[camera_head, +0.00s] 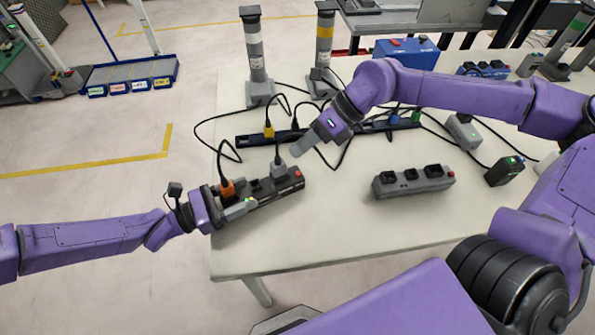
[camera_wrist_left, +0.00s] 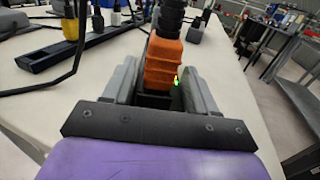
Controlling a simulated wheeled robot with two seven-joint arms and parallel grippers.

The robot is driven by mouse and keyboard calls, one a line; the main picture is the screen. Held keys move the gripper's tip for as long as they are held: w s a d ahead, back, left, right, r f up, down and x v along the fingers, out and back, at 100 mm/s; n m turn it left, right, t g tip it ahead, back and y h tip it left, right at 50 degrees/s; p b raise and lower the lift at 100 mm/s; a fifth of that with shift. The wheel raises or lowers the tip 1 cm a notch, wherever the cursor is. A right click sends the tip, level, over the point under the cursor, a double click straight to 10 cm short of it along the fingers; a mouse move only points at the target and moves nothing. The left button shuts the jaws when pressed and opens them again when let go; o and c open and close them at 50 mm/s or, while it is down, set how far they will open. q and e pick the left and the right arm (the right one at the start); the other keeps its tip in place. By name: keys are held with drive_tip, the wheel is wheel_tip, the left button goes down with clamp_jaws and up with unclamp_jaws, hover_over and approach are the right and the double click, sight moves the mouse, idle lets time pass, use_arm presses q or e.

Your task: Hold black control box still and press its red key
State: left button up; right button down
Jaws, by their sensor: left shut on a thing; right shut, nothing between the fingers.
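The black control box (camera_head: 266,196) lies at the left of the table, with an orange plug (camera_head: 227,188) and a grey plug (camera_head: 279,167) standing in it. Its red key (camera_head: 298,174) is at its right end. My left gripper (camera_head: 236,208) is shut on the box's left end, around the orange plug's foot. In the left wrist view the orange plug (camera_wrist_left: 162,62) rises between the fingers and hides most of the box. My right gripper (camera_head: 301,147) is shut and empty, above and behind the red key, close to the grey plug and apart from the key.
A grey box (camera_head: 413,183) with its own red button stands to the right. Behind lies a long dark power strip (camera_head: 252,138) with cables. The table's front is clear.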

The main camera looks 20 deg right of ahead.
idle(0.4)
use_arm(q)
drive_tip(key=o, duration=1.3)
drive_tip(key=shift+a, duration=0.1)
